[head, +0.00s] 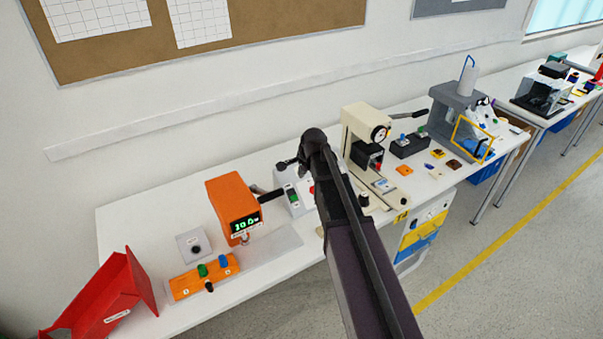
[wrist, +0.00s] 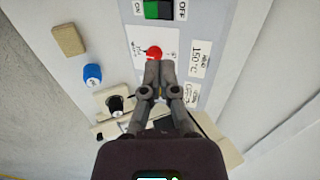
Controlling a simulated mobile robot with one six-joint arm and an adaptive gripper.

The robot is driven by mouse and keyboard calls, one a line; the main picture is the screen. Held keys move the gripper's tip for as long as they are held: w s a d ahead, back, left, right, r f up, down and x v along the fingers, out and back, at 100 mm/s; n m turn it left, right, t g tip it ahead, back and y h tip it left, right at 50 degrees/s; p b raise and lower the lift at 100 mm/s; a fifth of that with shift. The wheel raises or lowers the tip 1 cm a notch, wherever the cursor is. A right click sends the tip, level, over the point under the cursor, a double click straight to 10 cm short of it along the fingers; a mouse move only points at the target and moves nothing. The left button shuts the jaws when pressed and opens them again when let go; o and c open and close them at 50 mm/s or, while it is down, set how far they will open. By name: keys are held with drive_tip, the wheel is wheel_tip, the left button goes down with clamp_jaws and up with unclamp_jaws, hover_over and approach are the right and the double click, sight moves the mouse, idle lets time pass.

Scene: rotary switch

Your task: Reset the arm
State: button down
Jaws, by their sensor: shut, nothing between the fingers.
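My gripper (wrist: 160,68) is shut and empty in the wrist view. Its fingertips lie just below a red knob (wrist: 154,52) on a pale panel (wrist: 115,20); I cannot tell whether they touch it. A green and black ON/OFF switch (wrist: 158,10) is above the red knob. A blue knob (wrist: 92,73) and a black knob (wrist: 115,104) are to the left. In the head view my dark arm reaches up over the bench and hides part of the white box with the green switch (head: 292,196). Which knob is the rotary switch is not clear.
An orange machine (head: 228,195) with a green display and a red bin (head: 115,290) stand left on the white bench (head: 130,215). A beige press (head: 358,125) and a grey machine (head: 450,110) stand right of my arm.

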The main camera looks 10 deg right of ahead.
drive_tip(key=shift+s, duration=0.1)
drive_tip(key=s+f+n+g+h, duration=0.1)
drive_tip(key=s+n+g, duration=0.3)
drive_tip(key=s+n, duration=1)
drive_tip(key=shift+s+d+f+h, duration=0.15)
drive_tip(key=shift+s+d+h, duration=0.2)
drive_tip(key=shift+s, duration=5.15)
